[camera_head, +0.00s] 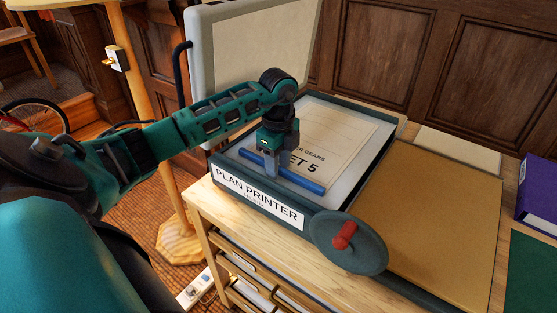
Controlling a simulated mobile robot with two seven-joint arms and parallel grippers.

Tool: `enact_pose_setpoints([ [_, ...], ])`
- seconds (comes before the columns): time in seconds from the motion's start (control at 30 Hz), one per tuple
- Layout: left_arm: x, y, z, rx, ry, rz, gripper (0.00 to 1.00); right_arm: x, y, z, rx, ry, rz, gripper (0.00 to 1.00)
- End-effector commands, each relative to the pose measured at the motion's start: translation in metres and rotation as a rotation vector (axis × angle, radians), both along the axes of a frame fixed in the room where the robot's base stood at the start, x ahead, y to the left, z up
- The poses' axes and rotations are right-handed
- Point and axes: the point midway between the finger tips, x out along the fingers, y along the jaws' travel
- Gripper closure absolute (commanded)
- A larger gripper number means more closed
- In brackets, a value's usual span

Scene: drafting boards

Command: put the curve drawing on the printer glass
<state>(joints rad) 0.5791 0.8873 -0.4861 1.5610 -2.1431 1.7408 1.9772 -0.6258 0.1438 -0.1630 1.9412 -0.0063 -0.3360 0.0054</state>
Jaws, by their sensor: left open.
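The plan printer (222,190) stands on a wooden bench with its lid (210,60) raised. A cream sheet (345,140) lies flat on the pale printer glass (368,165). Its visible print reads "GEARS" and "ET 5"; the rest is hidden behind my gripper. I see no sheet marked as a curve drawing. A blue bar (305,181) runs along the sheet's near edge. My left gripper (272,168) is open, pointing down at the bar; I cannot tell whether it touches. My right gripper is not in view.
A red-handled crank wheel (372,252) sticks out at the printer's near right corner. A brown board (430,205) lies to the right, with a purple binder (540,190) beyond. A wooden post (150,90) stands left of the bench.

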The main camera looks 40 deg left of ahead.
Motion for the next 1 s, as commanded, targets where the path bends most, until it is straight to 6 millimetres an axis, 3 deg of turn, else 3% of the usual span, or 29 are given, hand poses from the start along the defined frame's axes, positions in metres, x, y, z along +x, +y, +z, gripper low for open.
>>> enact_pose_setpoints([
  [0.17,0.001,0.0,0.013,0.0,-0.004,0.001,0.59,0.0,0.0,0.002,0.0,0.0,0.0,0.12],
  [0.63,0.0,0.0,0.105,0.0,-0.004,0.0,0.59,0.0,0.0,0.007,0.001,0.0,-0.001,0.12],
  [0.8,0.0,0.0,0.12,0.0,-0.001,0.001,0.59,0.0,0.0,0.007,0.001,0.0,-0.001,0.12],
  [1.0,-0.001,0.0,0.123,0.0,0.001,0.0,0.59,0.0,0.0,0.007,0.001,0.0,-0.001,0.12],
])
